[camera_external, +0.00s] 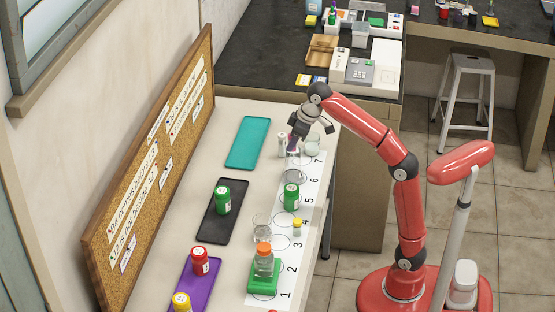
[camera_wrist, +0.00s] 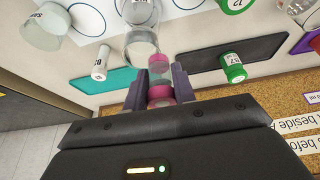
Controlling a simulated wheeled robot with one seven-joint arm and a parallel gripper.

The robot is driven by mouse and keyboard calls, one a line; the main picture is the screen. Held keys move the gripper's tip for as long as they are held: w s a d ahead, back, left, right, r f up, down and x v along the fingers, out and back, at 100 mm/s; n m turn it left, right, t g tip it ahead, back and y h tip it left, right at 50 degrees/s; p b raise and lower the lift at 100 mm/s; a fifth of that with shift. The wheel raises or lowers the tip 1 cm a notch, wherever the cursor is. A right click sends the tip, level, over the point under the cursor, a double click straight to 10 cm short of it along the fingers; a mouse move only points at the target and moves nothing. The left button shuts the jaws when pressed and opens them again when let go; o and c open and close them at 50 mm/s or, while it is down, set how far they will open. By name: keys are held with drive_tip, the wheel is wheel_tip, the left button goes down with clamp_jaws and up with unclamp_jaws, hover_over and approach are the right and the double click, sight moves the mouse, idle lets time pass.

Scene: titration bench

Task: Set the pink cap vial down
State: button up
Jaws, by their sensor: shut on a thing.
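My gripper (camera_external: 296,139) is over the far end of the white numbered strip, pointing down near the 7. In the wrist view my gripper (camera_wrist: 158,88) has its two dark fingers closed on the pink cap vial (camera_wrist: 160,95), whose pink cap shows between them. A pinkish round part shows just beyond the fingers; I cannot tell whether it belongs to the same vial. In the external view the gripper mostly hides the vial, and its gap to the bench cannot be told.
A white vial (camera_external: 282,145) and a beaker (camera_external: 312,145) stand close by my gripper. A glass flask (camera_wrist: 141,42) is near the fingers. The teal mat (camera_external: 248,143) is bare. A green jar (camera_external: 291,197) and an orange-topped bottle (camera_external: 264,262) stand along the strip.

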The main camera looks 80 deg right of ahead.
drive_tip(key=shift+n, duration=0.5)
drive_tip(key=s+d+f+b, duration=0.1)
drive_tip(key=s+d+f, duration=0.1)
drive_tip(key=d, duration=0.6)
drive_tip(key=s+d+f+b, duration=0.1)
drive_tip(key=d+f, duration=0.3)
drive_tip(key=d, duration=0.5)
drive_tip(key=s+d+f+b, duration=0.1)
drive_tip(key=s+d+f, duration=0.2)
drive_tip(key=d, duration=0.6)
drive_tip(key=shift+d+f, duration=0.1)
drive_tip(key=shift+f, duration=0.4)
drive_tip(key=shift+f+b, duration=0.9)
drive_tip(key=shift+f, duration=1)
drive_tip(key=shift+f, duration=0.1)
drive_tip(key=o, duration=1)
